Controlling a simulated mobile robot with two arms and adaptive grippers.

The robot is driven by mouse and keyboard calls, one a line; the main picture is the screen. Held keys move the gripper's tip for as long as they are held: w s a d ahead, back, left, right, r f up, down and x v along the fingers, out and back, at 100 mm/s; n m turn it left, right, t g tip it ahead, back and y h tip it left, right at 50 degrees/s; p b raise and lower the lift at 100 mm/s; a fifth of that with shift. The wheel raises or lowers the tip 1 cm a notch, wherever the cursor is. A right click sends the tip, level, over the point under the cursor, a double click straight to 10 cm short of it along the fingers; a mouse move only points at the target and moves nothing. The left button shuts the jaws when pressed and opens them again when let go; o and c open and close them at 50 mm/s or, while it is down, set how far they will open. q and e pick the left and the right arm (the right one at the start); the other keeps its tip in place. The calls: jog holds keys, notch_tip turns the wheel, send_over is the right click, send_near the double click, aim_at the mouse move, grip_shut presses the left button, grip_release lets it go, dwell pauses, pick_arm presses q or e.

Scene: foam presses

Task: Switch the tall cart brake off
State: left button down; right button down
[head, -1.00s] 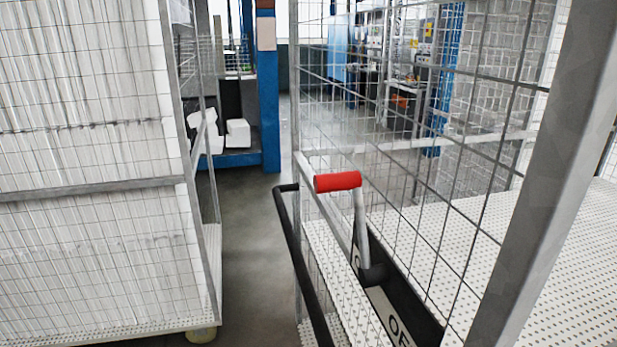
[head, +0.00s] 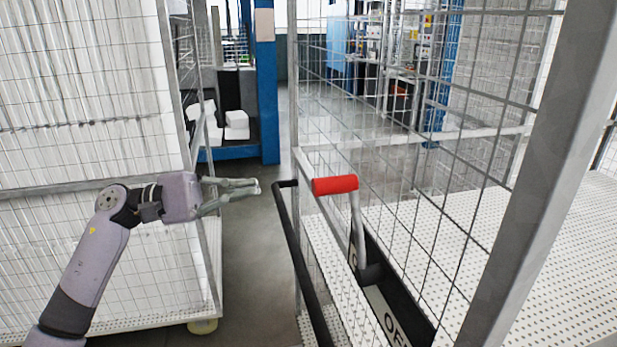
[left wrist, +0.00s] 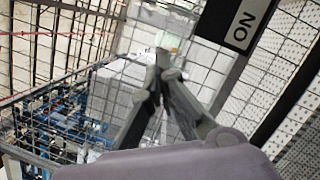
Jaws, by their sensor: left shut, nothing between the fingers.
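The brake lever of the tall cart has a red grip (head: 335,185) on a grey metal arm, standing upright from a black plate (head: 398,290) with a partly hidden "OF" label at its lower end. In the left wrist view an "ON" label (left wrist: 243,29) shows on the black plate. The tall cart (head: 450,130) is a wire-mesh frame with a white perforated shelf. My left gripper (head: 257,187) is shut and empty, left of the red grip and apart from it, at about the same height in the picture. My right gripper is not in view.
A black handle bar (head: 296,260) runs down the cart's near side, between my left gripper and the lever. Another mesh cart (head: 90,188) full of white sheets stands at left, behind my left arm. Grey floor (head: 250,260) is clear between the carts.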

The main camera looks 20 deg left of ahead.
pick_arm(q)
jog(key=shift+s+d+r+m+g, duration=0.25)
jog(key=shift+s+m+g, duration=0.2)
jog(key=shift+m, duration=0.25)
jog(key=shift+w, duration=0.1)
jog(key=d+r+p, duration=0.2)
jog(key=d+p, duration=0.6)
jog(key=d, duration=0.3)
jog(key=shift+w+r+p, duration=0.3)
jog(key=shift+r, duration=0.1)
jog(key=shift+d, duration=0.1)
